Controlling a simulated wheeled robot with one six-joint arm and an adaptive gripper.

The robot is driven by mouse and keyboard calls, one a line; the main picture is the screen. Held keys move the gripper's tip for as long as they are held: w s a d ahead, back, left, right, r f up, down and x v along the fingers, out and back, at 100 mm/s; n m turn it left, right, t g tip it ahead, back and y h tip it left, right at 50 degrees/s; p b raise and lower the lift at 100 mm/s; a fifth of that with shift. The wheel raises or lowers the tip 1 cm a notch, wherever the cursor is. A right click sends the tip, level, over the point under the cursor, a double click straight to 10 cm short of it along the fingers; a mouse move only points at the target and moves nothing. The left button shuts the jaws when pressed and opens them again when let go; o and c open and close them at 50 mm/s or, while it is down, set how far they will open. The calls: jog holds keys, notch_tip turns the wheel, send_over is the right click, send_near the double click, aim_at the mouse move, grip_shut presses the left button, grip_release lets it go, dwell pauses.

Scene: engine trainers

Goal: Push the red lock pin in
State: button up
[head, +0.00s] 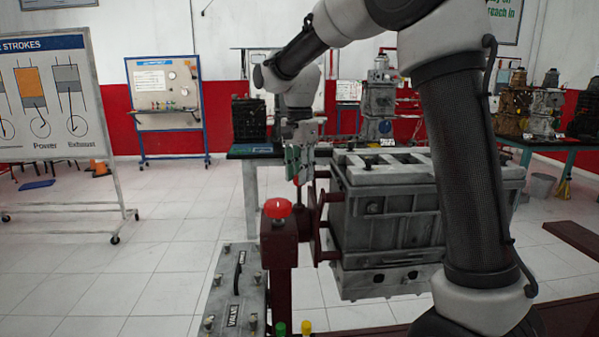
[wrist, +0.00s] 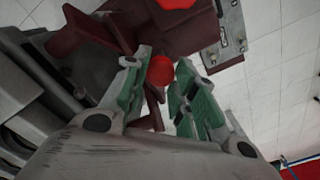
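The red lock pin (wrist: 160,70) shows its round red head in the wrist view, between the two green-padded fingers of my gripper (wrist: 164,58). The fingers stand apart on either side of the head. I cannot tell whether they touch it or how deep it lies between them. In the head view my gripper (head: 297,165) points down just beyond the dark red post, by the left end of the grey engine block (head: 385,215). The pin is not clear in that view.
A larger red button (head: 277,208) tops the dark red post (head: 279,260), near my gripper. Dark red frame bars (head: 318,215) stand beside the engine. A grey valve panel (head: 236,290) lies at the lower left. Open tiled floor lies to the left.

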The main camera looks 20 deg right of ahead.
aim_at(300, 187)
grip_shut()
jog(key=shift+f, duration=2.2)
jog(key=o, duration=0.6)
grip_release()
jog(key=shift+f, duration=0.1)
notch_tip(300, 187, up, 12)
jog(key=shift+r, duration=0.1)
